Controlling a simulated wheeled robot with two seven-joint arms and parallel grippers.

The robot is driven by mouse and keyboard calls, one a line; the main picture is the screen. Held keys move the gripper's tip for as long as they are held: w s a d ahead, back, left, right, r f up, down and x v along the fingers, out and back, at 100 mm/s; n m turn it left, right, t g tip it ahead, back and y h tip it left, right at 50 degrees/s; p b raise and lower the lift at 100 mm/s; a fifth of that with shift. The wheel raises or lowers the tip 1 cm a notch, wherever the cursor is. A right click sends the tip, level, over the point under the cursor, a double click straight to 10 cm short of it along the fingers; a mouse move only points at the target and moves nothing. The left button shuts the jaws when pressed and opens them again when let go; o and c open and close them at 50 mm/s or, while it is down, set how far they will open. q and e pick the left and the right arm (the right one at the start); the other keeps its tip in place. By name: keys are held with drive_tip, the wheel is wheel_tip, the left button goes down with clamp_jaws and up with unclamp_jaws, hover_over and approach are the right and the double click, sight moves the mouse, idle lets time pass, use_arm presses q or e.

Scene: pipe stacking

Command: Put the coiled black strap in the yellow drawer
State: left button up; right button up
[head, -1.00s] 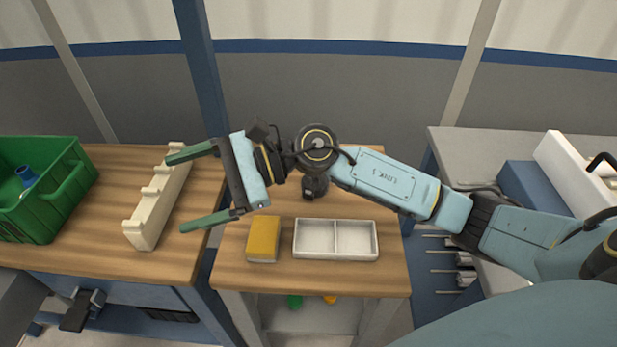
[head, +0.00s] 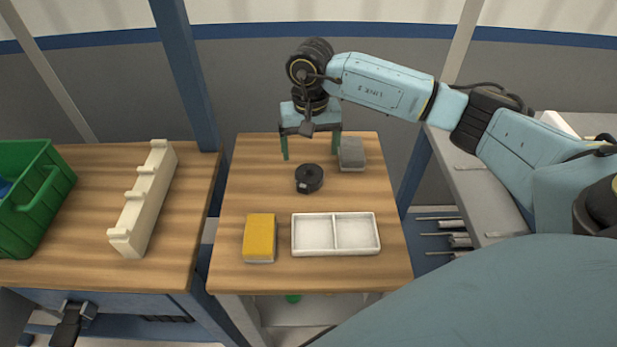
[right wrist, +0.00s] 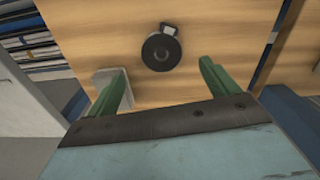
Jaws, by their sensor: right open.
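The coiled black strap (head: 309,178) lies flat on the middle wooden table, a small dark ring. It also shows in the right wrist view (right wrist: 161,50), ahead of the fingers and roughly centred between them. My right gripper (head: 311,154) is open and empty, with its green fingers pointing down above the far part of the table, behind the strap. The fingers also show in the right wrist view (right wrist: 163,75). I cannot make out a yellow drawer for certain; a yellow-topped block (head: 260,230) with a pale base sits at the table's front left. My left gripper is not in view.
A grey block (head: 352,154) sits close to the right finger. A white two-part tray (head: 336,254) lies in front of the strap. A cream rack (head: 143,205) and a green crate (head: 40,213) stand on the left table. Bare wood surrounds the strap.

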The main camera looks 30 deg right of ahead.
sight(309, 174)
wheel_tip(309, 174, down, 8)
drive_tip(key=shift+w+f+b, duration=0.1)
drive_tip(key=shift+w+b, duration=0.05)
drive_tip(key=shift+b, duration=0.15)
drive_tip(key=c, duration=1.2)
